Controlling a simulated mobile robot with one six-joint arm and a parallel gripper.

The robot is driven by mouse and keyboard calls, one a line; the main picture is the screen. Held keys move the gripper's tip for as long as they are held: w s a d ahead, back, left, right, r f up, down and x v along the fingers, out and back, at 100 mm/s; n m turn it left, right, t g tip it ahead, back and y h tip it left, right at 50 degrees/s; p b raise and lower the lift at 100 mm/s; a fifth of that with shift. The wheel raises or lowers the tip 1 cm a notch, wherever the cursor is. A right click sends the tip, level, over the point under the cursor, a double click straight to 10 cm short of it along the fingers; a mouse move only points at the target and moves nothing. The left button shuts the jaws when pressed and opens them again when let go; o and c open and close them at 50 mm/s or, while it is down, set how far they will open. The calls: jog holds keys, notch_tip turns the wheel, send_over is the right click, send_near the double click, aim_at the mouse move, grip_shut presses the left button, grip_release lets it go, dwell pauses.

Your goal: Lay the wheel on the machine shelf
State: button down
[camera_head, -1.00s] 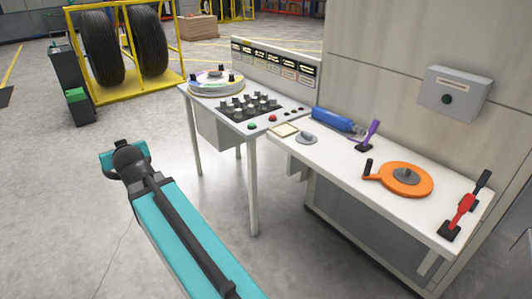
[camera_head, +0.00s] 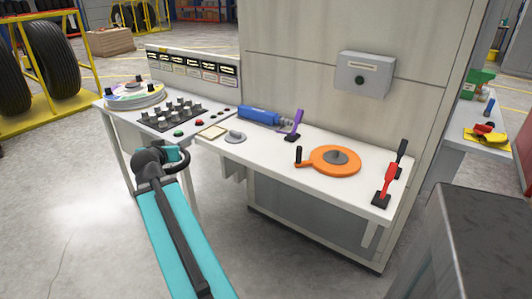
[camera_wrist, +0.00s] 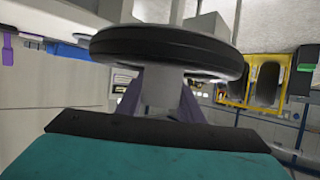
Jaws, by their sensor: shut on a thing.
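The wheel (camera_wrist: 165,47), with a black tyre and pale hub, is in my gripper (camera_wrist: 160,88) in the wrist view; the two fingers close on its hub side. In the head view, part of its dark ring (camera_head: 186,162) shows beside my gripper (camera_head: 170,156), mostly hidden by my arm. The machine shelf (camera_head: 270,156) is the white ledge on the pale machine, right of my gripper. My gripper is in front of the shelf's left end and appears apart from it.
On the shelf are a blue cylinder (camera_head: 258,115), a purple lever (camera_head: 294,124), a grey knob (camera_head: 235,136), an orange handwheel (camera_head: 336,159) and a red lever (camera_head: 390,177). A control desk (camera_head: 115,109) stands left. A dark cabinet (camera_head: 480,225) stands right.

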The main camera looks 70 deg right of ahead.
jog(key=s+d+m+g+b, duration=0.1)
jog(key=s+d+m+g, duration=0.2)
jog(key=s, duration=0.7)
jog(key=s+d+f+m+g+h+b, duration=0.1)
jog(key=s+d+m+g, duration=0.1)
jog(key=s+d, duration=0.6)
jog(key=s+d+f+m+g+b, duration=0.1)
jog(key=s+d+m+g, duration=0.2)
jog(key=s, duration=1.1)
jog(key=shift+s+d+m+g, duration=0.15)
jog(key=shift+d+g, duration=0.3)
jog(key=shift+d, duration=0.15)
jog(key=shift+s+d+m+g, duration=0.1)
jog(key=shift+d+m+g, duration=0.05)
jog(key=shift+d+g, duration=0.35)
jog(key=shift+w+d+r+p, duration=0.1)
jog(key=shift+d+p, duration=0.1)
jog(key=shift+p, duration=0.4)
jog(key=shift+w+d+r+p, duration=0.1)
jog(key=shift+d+p, duration=0.15)
jog(key=shift+p, duration=0.5)
jog(key=shift+d+p, duration=0.2)
jog(key=shift+p, duration=0.45)
jog(key=p, duration=0.2)
jog(key=d+p, duration=0.1)
jog(key=p, duration=0.2)
jog(key=shift+w+d+f, duration=0.15)
jog(key=shift+w+f, duration=0.05)
jog(key=shift+w, duration=0.1)
